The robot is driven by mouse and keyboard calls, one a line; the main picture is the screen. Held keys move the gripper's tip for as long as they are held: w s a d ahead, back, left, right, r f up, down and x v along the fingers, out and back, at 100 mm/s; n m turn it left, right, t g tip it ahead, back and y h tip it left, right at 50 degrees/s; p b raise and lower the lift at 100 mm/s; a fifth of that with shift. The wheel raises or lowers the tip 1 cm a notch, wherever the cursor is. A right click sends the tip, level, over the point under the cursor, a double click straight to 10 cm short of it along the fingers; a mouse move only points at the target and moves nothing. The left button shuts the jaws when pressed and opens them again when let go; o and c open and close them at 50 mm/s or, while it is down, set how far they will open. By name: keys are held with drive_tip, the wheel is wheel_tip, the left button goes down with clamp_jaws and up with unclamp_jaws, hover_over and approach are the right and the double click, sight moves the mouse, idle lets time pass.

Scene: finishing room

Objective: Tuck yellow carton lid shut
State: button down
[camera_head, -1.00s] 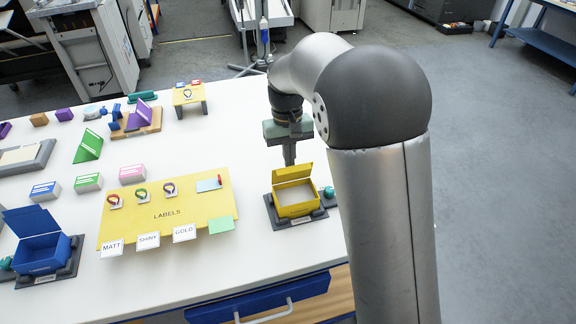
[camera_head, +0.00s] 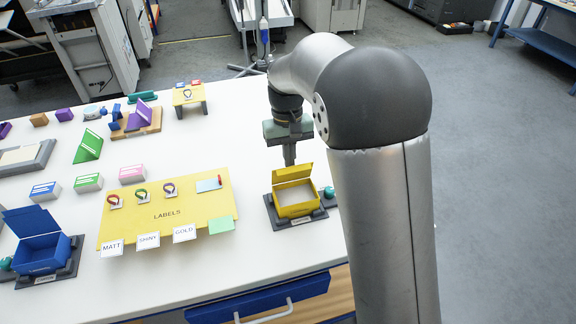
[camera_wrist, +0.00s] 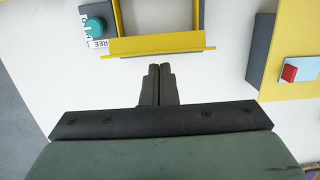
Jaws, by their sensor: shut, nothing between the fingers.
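The yellow carton (camera_head: 296,208) sits in a dark holder at the right of the white table. Its lid (camera_head: 292,173) stands up and tilted at the back edge, so the carton is open and its pale inside shows. In the wrist view the lid (camera_wrist: 160,44) appears as a yellow strip just beyond the fingertips. My gripper (camera_head: 290,162) points down behind the lid, close to it. Its fingers are together and empty, as the wrist view (camera_wrist: 158,70) shows; I cannot tell whether they touch the lid.
A teal knob (camera_wrist: 95,26) is beside the carton on its holder. The yellow LABELS board (camera_head: 165,228) lies left of the carton with several small items on it. A blue open carton (camera_head: 40,262) stands at the far left. White table is bare behind the carton.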

sight(293, 167)
drive_tip(key=shift+s+f, duration=0.1)
idle(0.6)
drive_tip(key=shift+s+d+f+b, duration=0.15)
drive_tip(key=shift+s+b, duration=0.1)
drive_tip(key=shift+s, duration=0.2)
drive_tip(key=shift+s+d+b, duration=0.1)
drive_tip(key=shift+s+b, duration=0.15)
drive_tip(key=shift+s, duration=0.15)
drive_tip(key=shift+s+f, duration=0.1)
drive_tip(key=shift+s+d+f+b, duration=0.2)
drive_tip(key=shift+s+f+b, duration=0.1)
drive_tip(key=shift+s+b, duration=0.15)
drive_tip(key=shift+s, duration=0.1)
